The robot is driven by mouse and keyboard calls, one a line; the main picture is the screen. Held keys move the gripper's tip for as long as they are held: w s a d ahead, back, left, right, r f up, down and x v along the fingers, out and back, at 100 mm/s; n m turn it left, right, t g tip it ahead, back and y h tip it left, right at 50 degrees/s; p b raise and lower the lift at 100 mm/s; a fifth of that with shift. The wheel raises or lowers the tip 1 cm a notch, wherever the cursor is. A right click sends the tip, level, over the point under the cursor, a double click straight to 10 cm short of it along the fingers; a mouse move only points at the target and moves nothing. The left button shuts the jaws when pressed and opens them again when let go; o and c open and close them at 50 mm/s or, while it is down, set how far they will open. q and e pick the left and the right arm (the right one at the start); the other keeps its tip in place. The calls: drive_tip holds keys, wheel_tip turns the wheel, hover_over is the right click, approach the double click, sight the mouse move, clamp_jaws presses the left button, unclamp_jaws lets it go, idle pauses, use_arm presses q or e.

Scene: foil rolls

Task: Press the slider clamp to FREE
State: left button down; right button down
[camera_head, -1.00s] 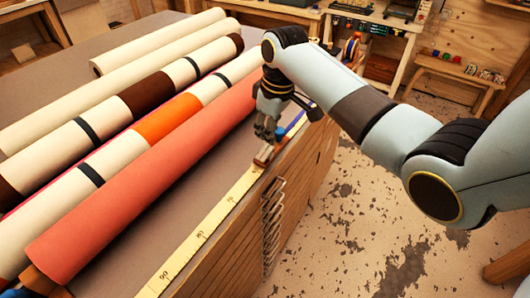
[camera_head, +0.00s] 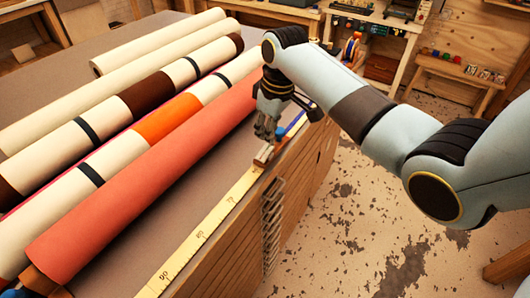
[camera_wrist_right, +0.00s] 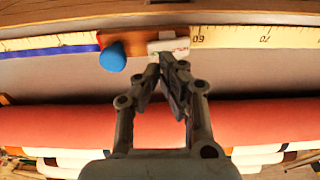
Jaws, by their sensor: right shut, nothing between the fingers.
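The slider clamp (camera_wrist_right: 124,41) is an orange-brown block on the yellow ruler strip along the table edge. It has a round blue knob (camera_wrist_right: 112,57) and a white label plate (camera_wrist_right: 167,45) beside it; the label's lettering is too small to read. In the head view the clamp's near end (camera_head: 263,154) shows just below my right gripper (camera_head: 265,134), which partly hides the rest. My right gripper is shut and empty. In the right wrist view its fingertips (camera_wrist_right: 168,66) are close to the label plate, right of the blue knob; contact is unclear. My left gripper is out of view.
Several long rolls lie on the table, the nearest a coral-red roll (camera_head: 150,185) beside the ruler strip (camera_head: 205,230). Grey metal hooks or handles (camera_head: 271,225) stick out from the table's slatted side.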

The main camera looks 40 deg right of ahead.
sight(267, 148)
drive_tip(key=shift+f+b, duration=0.75)
drive_tip(key=shift+f, duration=0.85)
idle(0.6)
wheel_tip(267, 148, up, 3)
drive_tip(key=p, duration=0.3)
drive_tip(key=shift+r, duration=2.05)
